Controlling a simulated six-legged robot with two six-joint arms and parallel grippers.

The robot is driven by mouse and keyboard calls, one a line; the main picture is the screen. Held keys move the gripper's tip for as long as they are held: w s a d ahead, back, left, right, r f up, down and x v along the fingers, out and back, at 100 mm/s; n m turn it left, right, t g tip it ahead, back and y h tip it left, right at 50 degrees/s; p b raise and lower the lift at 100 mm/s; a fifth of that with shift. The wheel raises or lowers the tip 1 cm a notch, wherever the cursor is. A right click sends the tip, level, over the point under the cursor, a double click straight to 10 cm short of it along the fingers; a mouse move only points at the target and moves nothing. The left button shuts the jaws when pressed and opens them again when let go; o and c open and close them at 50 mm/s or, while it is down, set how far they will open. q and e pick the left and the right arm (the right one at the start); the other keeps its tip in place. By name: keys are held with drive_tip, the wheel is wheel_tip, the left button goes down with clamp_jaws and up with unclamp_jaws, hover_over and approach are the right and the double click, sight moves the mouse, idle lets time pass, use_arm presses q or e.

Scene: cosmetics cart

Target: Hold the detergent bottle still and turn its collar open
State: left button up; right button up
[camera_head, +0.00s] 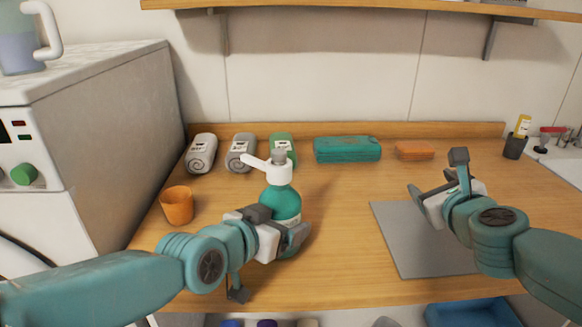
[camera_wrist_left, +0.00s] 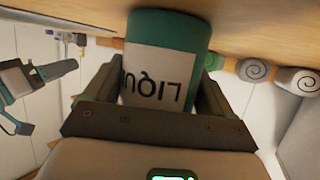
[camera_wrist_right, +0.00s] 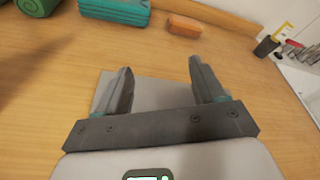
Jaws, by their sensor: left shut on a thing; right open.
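The teal detergent bottle (camera_head: 283,203) stands upright on the wooden counter in the head view. Its white collar (camera_head: 278,173) and pump spout sit on top, with the spout pointing left. My left gripper (camera_head: 295,236) is shut on the lower body of the bottle. In the left wrist view the bottle (camera_wrist_left: 165,60) shows its label between the two fingers; the collar is out of that view. My right gripper (camera_head: 435,180) is open and empty above the grey mat (camera_head: 412,243), well to the right of the bottle. Its spread fingers show in the right wrist view (camera_wrist_right: 160,90).
Rolled towels (camera_head: 240,152) line the back left, with a teal case (camera_head: 347,149) and an orange block (camera_head: 415,151) beside them. An orange cup (camera_head: 177,205) stands left of the bottle. A dark holder (camera_head: 515,146) is at the back right. A shelf (camera_head: 370,7) hangs above.

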drive_tip(key=s+a+n+g+y, duration=0.2)
drive_tip(key=a+n+y, duration=0.1)
drive_tip(key=a+y, duration=0.7)
drive_tip(key=n+g+y, duration=0.5)
drive_tip(key=y, duration=0.2)
approach(291, 173)
drive_tip(key=x, duration=1.2)
drive_tip(key=shift+w, duration=0.1)
clamp_jaws()
